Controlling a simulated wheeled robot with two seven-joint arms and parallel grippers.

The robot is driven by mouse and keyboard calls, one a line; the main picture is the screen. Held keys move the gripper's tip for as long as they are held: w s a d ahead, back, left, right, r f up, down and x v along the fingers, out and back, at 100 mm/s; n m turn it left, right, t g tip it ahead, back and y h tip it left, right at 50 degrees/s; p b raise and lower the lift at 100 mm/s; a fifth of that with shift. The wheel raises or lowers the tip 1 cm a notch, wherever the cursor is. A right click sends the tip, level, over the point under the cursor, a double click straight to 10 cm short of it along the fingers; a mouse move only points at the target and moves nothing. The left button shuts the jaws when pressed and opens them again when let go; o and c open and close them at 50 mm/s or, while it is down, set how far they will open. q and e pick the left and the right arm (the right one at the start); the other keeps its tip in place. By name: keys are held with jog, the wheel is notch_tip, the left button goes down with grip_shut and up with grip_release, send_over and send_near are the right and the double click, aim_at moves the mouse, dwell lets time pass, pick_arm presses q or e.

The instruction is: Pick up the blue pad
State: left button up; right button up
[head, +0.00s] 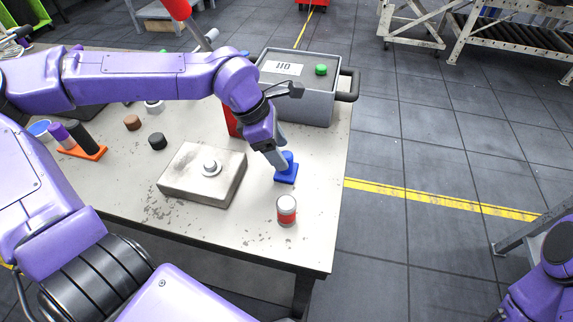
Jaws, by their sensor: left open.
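The blue pad (286,175) lies flat on the table near its right edge, with a raised blue part on top. My left gripper (280,160) comes down over it from above and behind, its fingers at the pad's raised part. The jaws are open. The fingers hide some of the pad's upper left side, and I cannot tell whether they touch it. Part of my right arm (545,280) shows at the lower right corner; its gripper is out of view.
A worn metal block with a knob (200,178) stands left of the pad. A red and white can (287,211) stands in front of it. A grey box with a green button (300,90) is behind. An orange tray (88,151) is at the far left.

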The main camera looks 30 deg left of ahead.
pick_arm(q)
jog(key=x, duration=0.4)
jog(key=shift+f, duration=0.3)
jog(key=shift+c, duration=0.3)
